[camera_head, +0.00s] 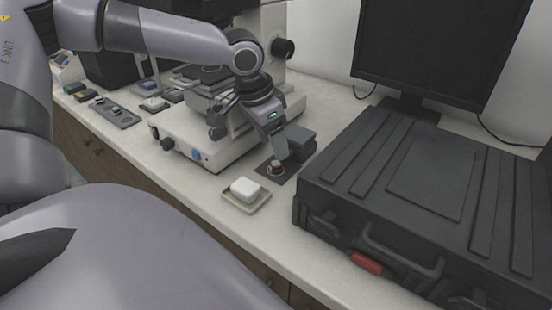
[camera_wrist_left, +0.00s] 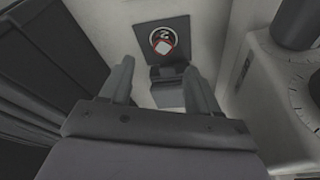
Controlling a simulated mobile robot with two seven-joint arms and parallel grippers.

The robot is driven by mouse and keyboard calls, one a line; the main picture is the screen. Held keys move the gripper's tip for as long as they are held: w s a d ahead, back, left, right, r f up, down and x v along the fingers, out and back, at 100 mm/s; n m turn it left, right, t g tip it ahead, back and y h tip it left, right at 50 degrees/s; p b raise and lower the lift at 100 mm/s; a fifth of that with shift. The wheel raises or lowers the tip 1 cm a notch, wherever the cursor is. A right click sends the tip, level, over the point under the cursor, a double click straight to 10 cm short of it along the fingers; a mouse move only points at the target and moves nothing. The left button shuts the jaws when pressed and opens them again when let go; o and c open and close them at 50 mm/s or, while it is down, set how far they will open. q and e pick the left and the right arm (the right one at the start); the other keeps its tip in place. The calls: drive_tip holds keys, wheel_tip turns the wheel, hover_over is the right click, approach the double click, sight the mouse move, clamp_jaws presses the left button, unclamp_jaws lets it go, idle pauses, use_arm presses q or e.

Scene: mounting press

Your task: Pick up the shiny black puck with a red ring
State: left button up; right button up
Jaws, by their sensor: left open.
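The shiny black puck with a red ring (camera_head: 275,168) rests on a flat dark square plate (camera_head: 263,171) on the counter. In the left wrist view the puck (camera_wrist_left: 163,42) shows near the top, its red ring visible around a dark, glossy top with a bright reflection. My left gripper (camera_head: 279,150) points down close above the puck and partly covers it in the head view. In the left wrist view its fingers (camera_wrist_left: 158,68) are apart with nothing held, and the puck appears beyond the fingertips. My right gripper is not in view.
A dark stepped block (camera_head: 300,141) stands right behind the plate. A large black case (camera_head: 420,190) fills the right. A microscope (camera_head: 200,140) stands at left, and a monitor (camera_head: 440,45) behind.

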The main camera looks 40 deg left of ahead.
sight(276, 163)
use_arm(q)
drive_tip(key=x, duration=0.4)
drive_tip(key=shift+s+a+f, duration=0.25)
drive_tip(key=shift+s+f, duration=0.05)
drive_tip(key=shift+f, duration=0.1)
drive_tip(key=shift+w+f+b, duration=0.2)
drive_tip(key=shift+f+b, duration=0.1)
drive_tip(key=shift+f, duration=0.25)
clamp_jaws()
